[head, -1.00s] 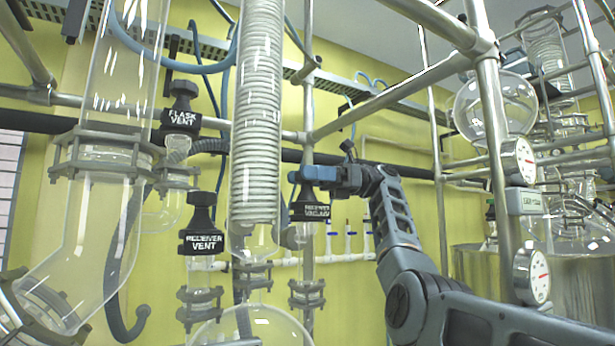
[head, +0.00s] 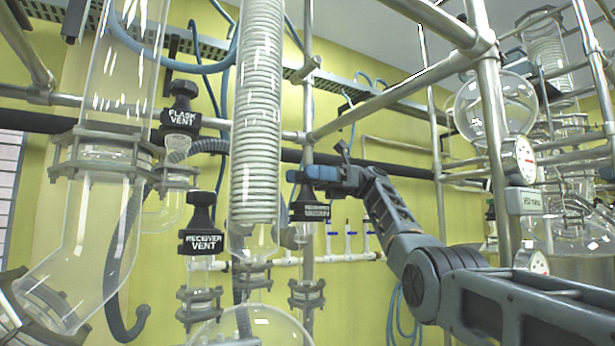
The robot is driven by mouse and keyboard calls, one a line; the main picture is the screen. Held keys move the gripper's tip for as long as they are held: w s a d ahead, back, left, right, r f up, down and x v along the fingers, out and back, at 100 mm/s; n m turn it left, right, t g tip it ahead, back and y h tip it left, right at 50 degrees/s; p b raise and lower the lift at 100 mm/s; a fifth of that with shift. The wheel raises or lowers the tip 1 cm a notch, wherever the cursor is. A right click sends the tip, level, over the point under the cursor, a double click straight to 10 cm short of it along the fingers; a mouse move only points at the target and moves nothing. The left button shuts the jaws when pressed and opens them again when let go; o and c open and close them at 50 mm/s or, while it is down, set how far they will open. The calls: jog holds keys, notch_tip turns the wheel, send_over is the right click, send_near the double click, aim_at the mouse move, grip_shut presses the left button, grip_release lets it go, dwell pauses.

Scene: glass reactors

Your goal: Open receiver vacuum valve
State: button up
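The receiver vacuum valve (head: 310,211) is a black knob with a label plate, on a glass neck right of the coiled condenser. My gripper (head: 302,176) is at the top of this knob, coming in from the right with its blue-grey fingers level. The upper part of the knob is hidden by the fingers. I cannot tell whether the fingers are closed on it or only beside it. The receiver vent valve (head: 201,240), a similar black knob, stands to the left. The flask vent valve (head: 181,118) is higher up and farther left.
The glass coil condenser (head: 257,120) stands just left of my gripper. A round glass flask (head: 255,328) is below. Metal frame tubes (head: 488,130) with pressure gauges (head: 524,160) stand at the right. The yellow wall behind has a white pipe with small blue-handled taps (head: 349,240).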

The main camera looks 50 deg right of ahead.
jog(key=shift+o, duration=1.4)
jog(key=shift+m+t, duration=0.4)
jog(key=shift+t, duration=0.2)
